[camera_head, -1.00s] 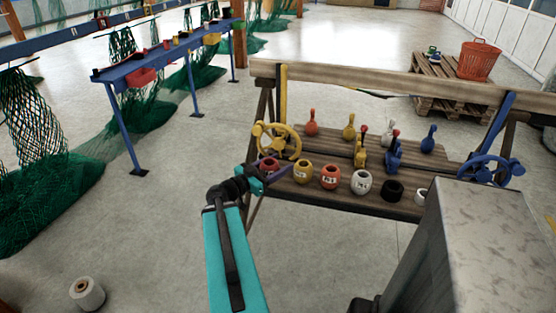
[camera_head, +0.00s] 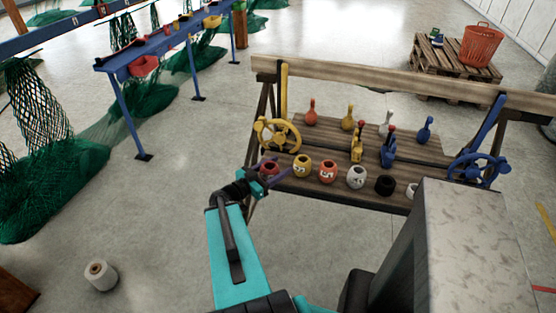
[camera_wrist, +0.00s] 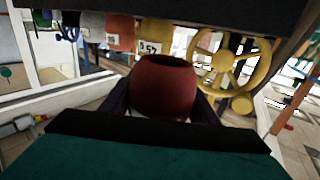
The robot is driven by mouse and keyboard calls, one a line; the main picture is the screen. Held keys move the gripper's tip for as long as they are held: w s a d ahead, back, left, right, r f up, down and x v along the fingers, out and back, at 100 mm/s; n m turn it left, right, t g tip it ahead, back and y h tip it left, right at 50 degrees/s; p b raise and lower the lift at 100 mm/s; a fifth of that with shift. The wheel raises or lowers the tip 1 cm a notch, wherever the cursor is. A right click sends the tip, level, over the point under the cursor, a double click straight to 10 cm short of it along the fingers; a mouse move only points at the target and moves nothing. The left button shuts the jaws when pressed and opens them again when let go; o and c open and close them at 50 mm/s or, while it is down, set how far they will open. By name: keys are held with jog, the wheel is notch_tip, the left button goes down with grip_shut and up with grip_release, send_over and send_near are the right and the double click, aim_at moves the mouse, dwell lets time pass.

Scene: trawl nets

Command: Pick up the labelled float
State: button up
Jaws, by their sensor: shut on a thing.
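A dark red, pot-shaped float (camera_wrist: 165,85) with an open top sits between the fingers of my gripper (camera_wrist: 163,108) in the wrist view. In the head view the same float (camera_head: 270,167) is at the left end of the front row on the wooden bench. My gripper (camera_head: 277,180) is shut on it; I cannot tell whether it still touches the board. No label shows on its visible side. Beside it are a yellow float (camera_head: 302,167), an orange float (camera_head: 328,172) and a white float (camera_head: 356,177), each with a dark-marked label.
A yellow handwheel (camera_head: 277,134) stands close behind the held float. A blue handwheel (camera_head: 478,170) is at the right end.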

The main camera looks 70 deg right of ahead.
aim_at(271, 175)
jog(key=shift+s+a+r+p, duration=0.2)
jog(key=shift+a+p, duration=0.55)
jog(key=shift+p, duration=0.3)
jog(key=shift+s+a+r+p, duration=0.2)
jog(key=shift+a+p, duration=0.5)
jog(key=shift+p, duration=0.3)
jog(key=shift+s+a+f+p, duration=0.1)
jog(key=shift+s+a+p, duration=0.15)
jog(key=shift+a+p, duration=0.85)
jog(key=shift+d, duration=0.15)
jog(key=shift+w, duration=0.1)
